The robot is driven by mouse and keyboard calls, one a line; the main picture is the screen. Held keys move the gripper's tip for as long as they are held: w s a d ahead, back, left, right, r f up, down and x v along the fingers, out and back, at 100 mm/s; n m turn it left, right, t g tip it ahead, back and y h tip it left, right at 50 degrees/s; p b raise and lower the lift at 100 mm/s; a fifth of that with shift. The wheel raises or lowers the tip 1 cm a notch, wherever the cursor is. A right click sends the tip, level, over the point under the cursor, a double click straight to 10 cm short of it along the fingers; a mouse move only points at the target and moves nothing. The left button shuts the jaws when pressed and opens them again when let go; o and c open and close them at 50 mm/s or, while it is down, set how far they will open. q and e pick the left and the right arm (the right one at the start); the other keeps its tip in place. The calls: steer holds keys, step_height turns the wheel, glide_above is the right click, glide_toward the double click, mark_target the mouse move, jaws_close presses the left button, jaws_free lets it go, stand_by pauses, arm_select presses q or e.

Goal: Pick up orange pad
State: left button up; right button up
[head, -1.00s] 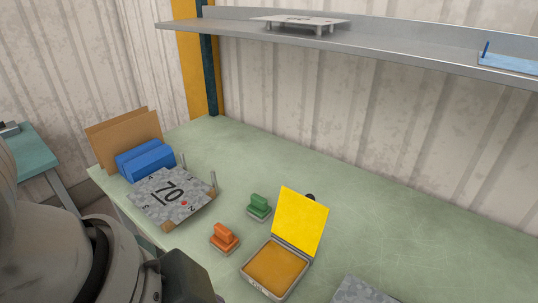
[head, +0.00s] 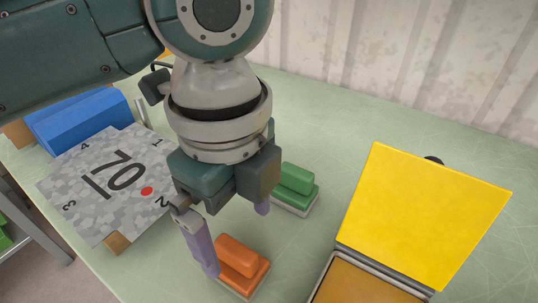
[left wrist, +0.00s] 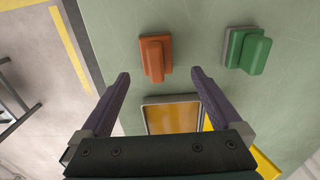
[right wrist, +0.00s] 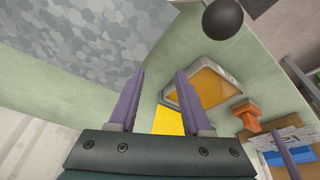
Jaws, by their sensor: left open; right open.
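A small orange block with a raised grip (head: 242,262) stands on the green table, just under my left gripper (head: 238,242). My left gripper is open and points down, one finger close beside the block in the head view. In the left wrist view the orange block (left wrist: 155,57) appears between and just beyond the open fingertips (left wrist: 160,74). An open case with an orange-brown pad (head: 350,287) and a raised yellow lid (head: 425,215) is to the right, cut off below. The right wrist view shows my open, empty right gripper (right wrist: 161,72), the case (right wrist: 203,88) and the orange block (right wrist: 247,112).
A similar green block (head: 297,187) stands behind the orange one. A grey mottled plate marked 70 (head: 95,195) lies left, with blue blocks (head: 80,125) behind it. In the right wrist view a large mottled grey plate (right wrist: 85,35) lies upper left.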

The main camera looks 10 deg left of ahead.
mark_target(234, 247)
arm_select(q)
steer(key=f, duration=0.5)
steer(key=shift+s+a+f, duration=0.2)
steer(key=shift+s+a, duration=0.1)
steer(key=shift+f, duration=0.35)
steer(key=shift+w, duration=0.1)
steer(key=c, duration=1.5)
steer(key=shift+r, duration=0.1)
step_height(234, 247, up, 20)
steer(key=p, duration=0.3)
